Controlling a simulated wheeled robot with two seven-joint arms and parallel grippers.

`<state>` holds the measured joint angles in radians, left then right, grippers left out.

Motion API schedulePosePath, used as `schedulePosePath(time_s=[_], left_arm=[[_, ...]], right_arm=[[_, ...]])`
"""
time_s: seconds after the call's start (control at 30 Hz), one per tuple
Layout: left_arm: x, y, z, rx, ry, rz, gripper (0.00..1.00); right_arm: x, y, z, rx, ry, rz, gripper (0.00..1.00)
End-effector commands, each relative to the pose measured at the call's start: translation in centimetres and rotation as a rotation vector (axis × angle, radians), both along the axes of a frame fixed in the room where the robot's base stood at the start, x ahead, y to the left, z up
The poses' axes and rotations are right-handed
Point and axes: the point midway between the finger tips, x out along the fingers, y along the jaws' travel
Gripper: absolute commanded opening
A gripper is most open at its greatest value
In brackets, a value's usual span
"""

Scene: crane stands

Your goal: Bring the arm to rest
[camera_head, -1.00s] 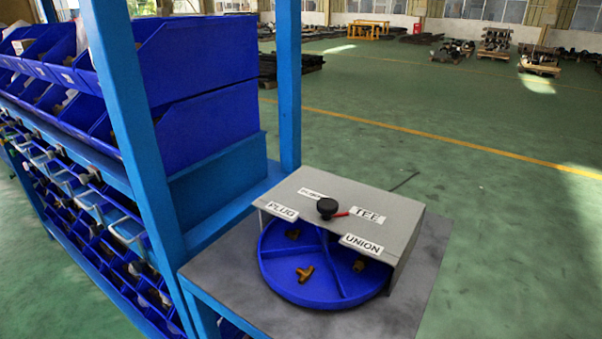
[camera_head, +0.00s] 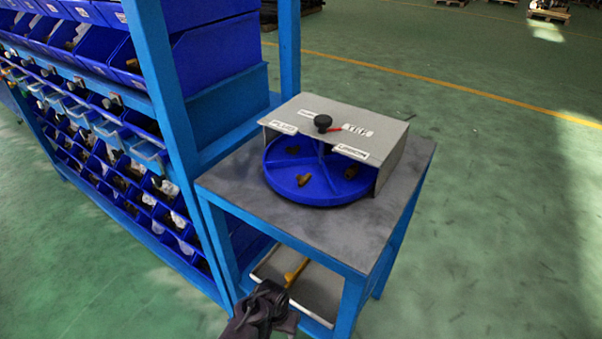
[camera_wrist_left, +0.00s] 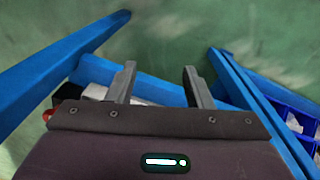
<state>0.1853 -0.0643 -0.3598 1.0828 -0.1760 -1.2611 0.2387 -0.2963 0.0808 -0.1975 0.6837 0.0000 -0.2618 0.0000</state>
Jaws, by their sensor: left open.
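My left gripper (camera_head: 275,297) shows at the bottom of the head view, in front of the small table and over its lower shelf. In the left wrist view its two fingers (camera_wrist_left: 158,84) are spread apart with nothing between them. Blue frame bars and the green floor lie beyond the fingertips. My right gripper is in neither view.
The table (camera_head: 330,237) carries a blue round tray (camera_head: 330,193) with brass fittings, under a grey labelled cover (camera_head: 385,135) with a black knob. A pale lower shelf tray (camera_head: 318,290) holds a yellow-handled item (camera_head: 295,272). A blue bin rack (camera_head: 215,90) stands left; floor at right is clear.

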Motion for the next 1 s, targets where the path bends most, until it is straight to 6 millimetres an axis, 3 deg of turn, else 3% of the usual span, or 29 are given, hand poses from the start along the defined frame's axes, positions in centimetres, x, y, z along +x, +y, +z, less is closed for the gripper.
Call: schedulePosePath(time_s=[0.27, 0.37, 0.53, 0.6, 0.73, 0.87, 1.0], left_arm=[[-6.9, 3.4, -7.2, -0.03, 0.003, 0.042, 0.46], [-11.3, 5.5, -10.3, -0.034, -0.002, 0.061, 0.46], [-21.7, 10.7, -15.3, -0.015, -0.03, 0.089, 0.46], [-25.6, 12.7, -16.4, 0.0, -0.047, 0.091, 0.46], [-31.2, 15.6, -17.4, 0.025, -0.072, 0.088, 0.46], [-34.1, 17.0, -17.6, 0.04, -0.088, 0.083, 0.46], [-34.8, 17.4, -17.7, 0.043, -0.096, 0.08, 0.46]], right_arm=[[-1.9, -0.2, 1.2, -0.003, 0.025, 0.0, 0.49], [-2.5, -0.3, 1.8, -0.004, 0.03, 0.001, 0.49], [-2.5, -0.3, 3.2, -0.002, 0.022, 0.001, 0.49], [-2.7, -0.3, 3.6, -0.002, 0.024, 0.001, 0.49], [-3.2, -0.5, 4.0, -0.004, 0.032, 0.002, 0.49], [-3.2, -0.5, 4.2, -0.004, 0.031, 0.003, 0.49], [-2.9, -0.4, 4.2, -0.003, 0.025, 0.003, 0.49]])
